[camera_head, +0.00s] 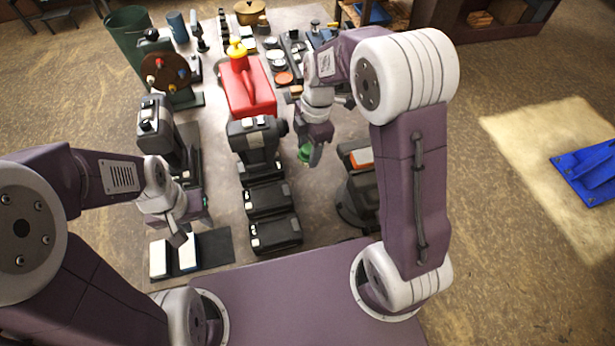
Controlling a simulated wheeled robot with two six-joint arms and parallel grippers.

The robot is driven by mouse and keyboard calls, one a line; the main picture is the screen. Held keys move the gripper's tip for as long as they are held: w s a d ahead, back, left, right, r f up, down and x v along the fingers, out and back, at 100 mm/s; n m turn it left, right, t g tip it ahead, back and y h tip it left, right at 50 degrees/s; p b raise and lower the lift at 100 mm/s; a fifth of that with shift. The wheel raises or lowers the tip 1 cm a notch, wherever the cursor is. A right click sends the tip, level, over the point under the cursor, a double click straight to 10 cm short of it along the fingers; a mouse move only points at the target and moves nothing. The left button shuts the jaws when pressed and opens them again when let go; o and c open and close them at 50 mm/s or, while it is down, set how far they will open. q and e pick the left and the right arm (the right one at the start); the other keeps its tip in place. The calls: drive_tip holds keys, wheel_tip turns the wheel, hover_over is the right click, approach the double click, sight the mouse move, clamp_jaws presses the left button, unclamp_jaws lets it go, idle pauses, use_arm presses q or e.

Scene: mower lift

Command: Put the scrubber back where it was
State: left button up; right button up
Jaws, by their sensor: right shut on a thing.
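My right gripper (311,155) is over the middle of the mat, to the right of a dark machine. It is shut on a small green thing (304,153), which looks like the scrubber and is mostly hidden by the fingers. My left gripper (182,236) is at the lower left, over a dark pad (216,247) that bears a white block (158,258) and a blue-and-white block (187,256). I see nothing clearly held in it, and its finger gap does not show well.
A red fuel can (248,88) with a yellow spout stands at the back middle. Dark battery-like units (274,233) stand in a column in front of it. A green bin (127,35) is at the back left. A blue object (590,170) lies on a pale mat (520,125) at right.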

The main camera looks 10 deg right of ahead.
hover_over(307, 177)
wheel_tip(307, 177, down, 5)
drive_tip(key=shift+w+d+f, duration=0.1)
drive_tip(key=shift+w+d, duration=0.05)
drive_tip(key=shift+d+f, duration=0.1)
drive_tip(key=shift+f, duration=0.25)
wheel_tip(307, 177, down, 3)
drive_tip(key=shift+r+p, duration=0.15)
drive_tip(key=shift+p, duration=0.2)
drive_tip(key=shift+f, duration=0.25)
drive_tip(key=shift+f, duration=0.1)
drive_tip(key=o, duration=1.3)
